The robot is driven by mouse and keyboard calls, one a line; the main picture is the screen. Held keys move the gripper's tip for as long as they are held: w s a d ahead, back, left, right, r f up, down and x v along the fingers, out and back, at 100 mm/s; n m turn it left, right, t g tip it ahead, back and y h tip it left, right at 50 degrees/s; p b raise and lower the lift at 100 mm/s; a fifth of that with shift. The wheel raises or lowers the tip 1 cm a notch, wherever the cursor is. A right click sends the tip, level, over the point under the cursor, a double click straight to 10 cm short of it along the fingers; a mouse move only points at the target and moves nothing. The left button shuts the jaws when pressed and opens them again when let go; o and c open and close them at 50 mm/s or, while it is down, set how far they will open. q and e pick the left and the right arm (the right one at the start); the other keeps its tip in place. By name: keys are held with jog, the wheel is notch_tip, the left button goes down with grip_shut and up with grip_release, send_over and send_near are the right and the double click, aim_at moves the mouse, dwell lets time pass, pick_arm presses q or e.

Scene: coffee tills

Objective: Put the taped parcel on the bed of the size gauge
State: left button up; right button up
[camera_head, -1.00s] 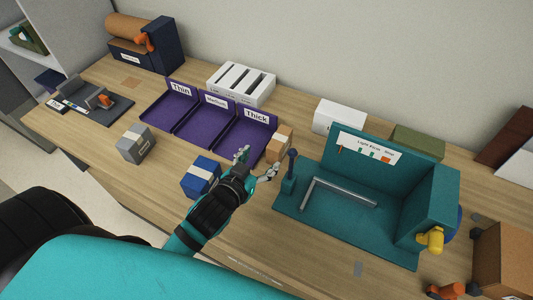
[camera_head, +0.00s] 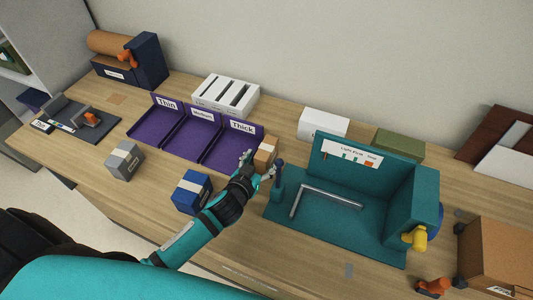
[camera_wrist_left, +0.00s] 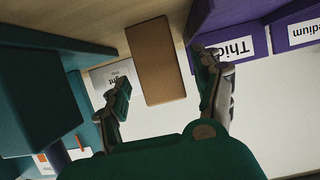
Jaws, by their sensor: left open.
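A small brown box (camera_head: 266,148), which I take for the taped parcel, stands at the right end of the purple trays. My left gripper (camera_head: 257,166) is open at its near side. In the left wrist view, the brown box (camera_wrist_left: 160,62) shows between the two spread fingers (camera_wrist_left: 168,90), with gaps on both sides. I cannot make out tape there. The teal fixture, which I take for the size gauge (camera_head: 388,243), stands to the right. Its flat bed (camera_head: 330,225) carries an L-shaped metal bar (camera_head: 330,194) and is otherwise empty. My right gripper is out of view.
A teal post (camera_head: 278,182) stands close to the right of my left gripper. A blue box (camera_head: 190,192) with a white band and a grey box (camera_head: 124,161) with a pale band stand on the near table. Purple trays (camera_head: 195,138) and a white box (camera_head: 325,122) lie behind.

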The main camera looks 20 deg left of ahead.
pick_arm(q)
jog(key=x, duration=0.2)
jog(key=p+x, duration=0.1)
jog(key=x, duration=0.1)
jog(key=shift+w+r, duration=0.3)
jog(key=shift+r, duration=0.05)
jog(key=shift+w+f, duration=0.2)
jog(key=shift+w, duration=0.1)
jog(key=shift+s, duration=0.1)
grip_shut()
notch_tip(320, 180, up, 10)
jog(key=shift+r, duration=0.1)
jog(key=w+r+b+v, duration=0.1)
jog(key=b+v, duration=0.4)
jog(key=v, duration=0.8)
jog(key=shift+d+r, duration=0.5)
jog(key=shift+d, duration=0.05)
